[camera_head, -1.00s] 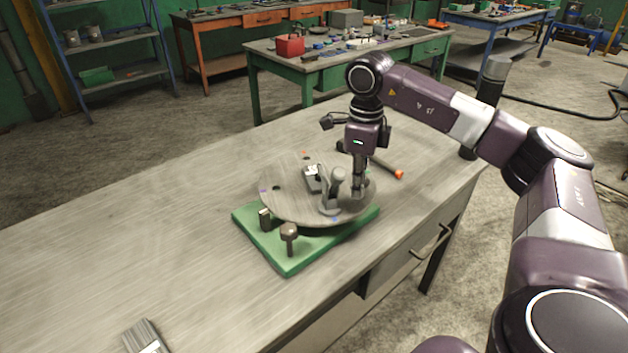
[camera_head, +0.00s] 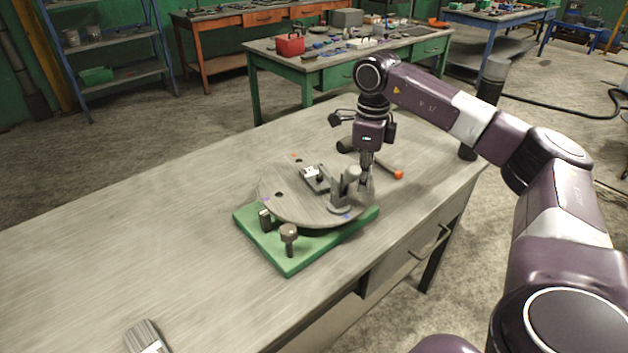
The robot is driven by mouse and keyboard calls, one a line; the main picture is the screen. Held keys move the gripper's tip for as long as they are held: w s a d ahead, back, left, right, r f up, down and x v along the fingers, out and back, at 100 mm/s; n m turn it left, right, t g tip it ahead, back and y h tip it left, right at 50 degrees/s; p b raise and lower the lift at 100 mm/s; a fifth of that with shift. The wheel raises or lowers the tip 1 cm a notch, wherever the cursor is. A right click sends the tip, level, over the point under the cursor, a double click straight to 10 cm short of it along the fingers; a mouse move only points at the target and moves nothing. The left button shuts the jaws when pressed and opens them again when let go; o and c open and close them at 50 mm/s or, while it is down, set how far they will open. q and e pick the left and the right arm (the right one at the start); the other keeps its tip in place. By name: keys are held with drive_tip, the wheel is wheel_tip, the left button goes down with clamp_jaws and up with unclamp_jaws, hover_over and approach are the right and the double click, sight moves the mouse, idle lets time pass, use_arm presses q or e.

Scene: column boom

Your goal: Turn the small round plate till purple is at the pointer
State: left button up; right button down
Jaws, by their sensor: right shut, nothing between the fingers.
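The round grey plate (camera_head: 300,205) lies on a green base (camera_head: 283,257) on the workbench. Small colour marks sit near its rim: orange (camera_head: 295,157) at the back, purple (camera_head: 266,199) at the left, blue (camera_head: 346,216) at the front right. An upright grey handle block (camera_head: 340,195) and a dark clamp-like block (camera_head: 314,178) stand on the plate. My right gripper (camera_head: 366,190) points down, shut and empty, just right of the handle block; I cannot tell if they touch. I cannot make out for certain which part is the pointer. My left gripper is out of view.
A knobbed post (camera_head: 289,236) and a small metal block (camera_head: 265,219) stand at the base's front left. A brush (camera_head: 146,338) lies at the front left.

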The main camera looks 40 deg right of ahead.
drive_tip(key=shift+d, duration=0.2)
drive_tip(key=shift+w+d, duration=0.15)
drive_tip(key=shift+w+d+p, duration=0.2)
drive_tip(key=shift+d+p, duration=0.15)
drive_tip(key=shift+w+d, duration=0.15)
drive_tip(key=shift+d, duration=0.15)
drive_tip(key=shift+s+a, duration=0.3)
drive_tip(key=shift+a, duration=0.15)
drive_tip(key=shift+r+p, duration=0.1)
drive_tip(key=shift+p, duration=0.25)
wheel_tip(320, 180, up, 9)
drive_tip(key=p, duration=0.8)
